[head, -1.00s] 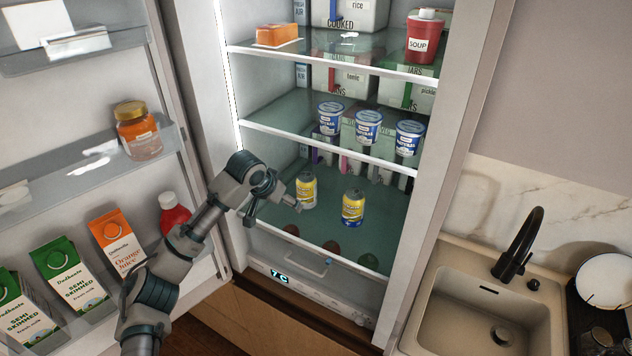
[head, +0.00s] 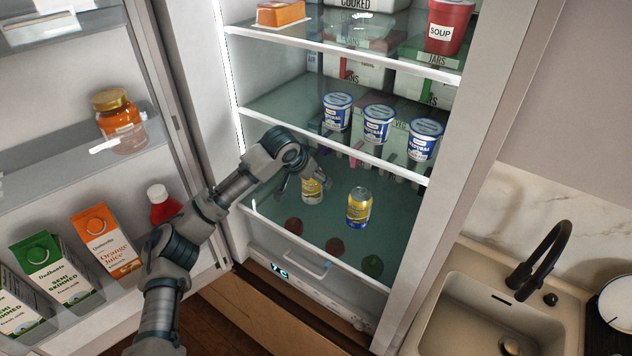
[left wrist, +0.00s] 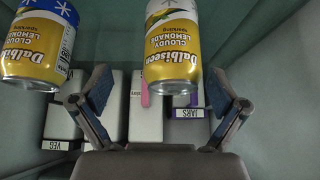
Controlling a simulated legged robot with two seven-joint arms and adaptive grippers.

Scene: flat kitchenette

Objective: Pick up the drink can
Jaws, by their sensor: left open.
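Two yellow lemonade cans stand on the lower glass shelf of the open fridge. The left can (head: 313,192) is partly hidden by my left gripper (head: 305,176). The right can (head: 359,209) stands clear beside it. In the left wrist view the picture is upside down. There my left gripper (left wrist: 158,84) is open and empty, its two fingers spread wide. One can (left wrist: 172,48) is ahead of the gap between the fingers, nearer the right finger. The other can (left wrist: 35,48) is outside the left finger. I see no clear contact with either can.
Several yogurt pots (head: 378,124) stand on the shelf above, whose front edge (head: 330,147) overhangs the cans. Labelled boxes (left wrist: 146,108) stand behind. The open door on the left holds cartons (head: 104,243) and a jar (head: 121,121). A sink (head: 480,310) is at the right.

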